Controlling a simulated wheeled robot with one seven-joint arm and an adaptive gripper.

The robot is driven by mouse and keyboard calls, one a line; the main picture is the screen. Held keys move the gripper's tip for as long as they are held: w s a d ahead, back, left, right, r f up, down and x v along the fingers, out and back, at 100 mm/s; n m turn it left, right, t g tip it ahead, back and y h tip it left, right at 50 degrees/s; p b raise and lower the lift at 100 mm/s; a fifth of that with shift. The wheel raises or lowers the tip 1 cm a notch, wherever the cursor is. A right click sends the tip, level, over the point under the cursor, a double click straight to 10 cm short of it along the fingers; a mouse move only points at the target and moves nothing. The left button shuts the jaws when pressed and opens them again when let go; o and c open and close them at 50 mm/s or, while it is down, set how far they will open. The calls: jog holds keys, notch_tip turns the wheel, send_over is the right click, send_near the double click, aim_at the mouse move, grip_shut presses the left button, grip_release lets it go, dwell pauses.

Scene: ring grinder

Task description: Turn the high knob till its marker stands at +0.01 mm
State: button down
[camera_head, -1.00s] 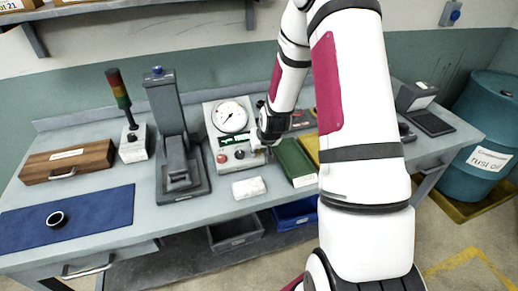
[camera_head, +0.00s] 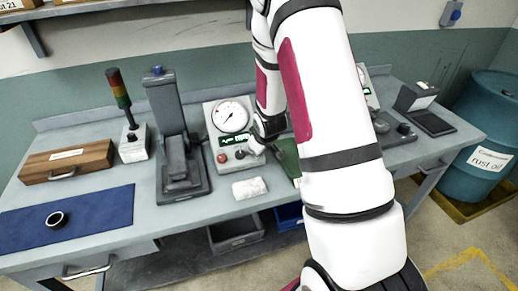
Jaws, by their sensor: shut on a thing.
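A grey measuring unit (camera_head: 212,122) stands on the bench, with a round white dial (camera_head: 230,116), a small green display (camera_head: 234,139), a red button (camera_head: 222,158) and a dark knob (camera_head: 239,155) on its front. My gripper (camera_head: 256,147) is at the lower right of this front, right of the dark knob. It is shut on a knob there, which the fingers mostly hide. The marker, the scale around it and the display digits are too small to read.
A white cloth (camera_head: 249,188) lies in front of the unit. A dark grey press stand (camera_head: 181,150) is to the left. A green tray (camera_head: 289,158) is close to the right, partly behind my arm. A blue mat (camera_head: 90,212) with a ring (camera_head: 56,219) lies at far left.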

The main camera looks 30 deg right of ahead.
jog(key=shift+a+f, duration=0.1)
jog(key=c, duration=1.4)
grip_release()
jog(key=shift+o, duration=0.2)
jog(key=shift+s+r, duration=0.15)
jog(key=shift+r, duration=0.2)
jog(key=v, duration=1.1)
jog(key=shift+s+r, duration=0.1)
jog(key=shift+r, duration=0.05)
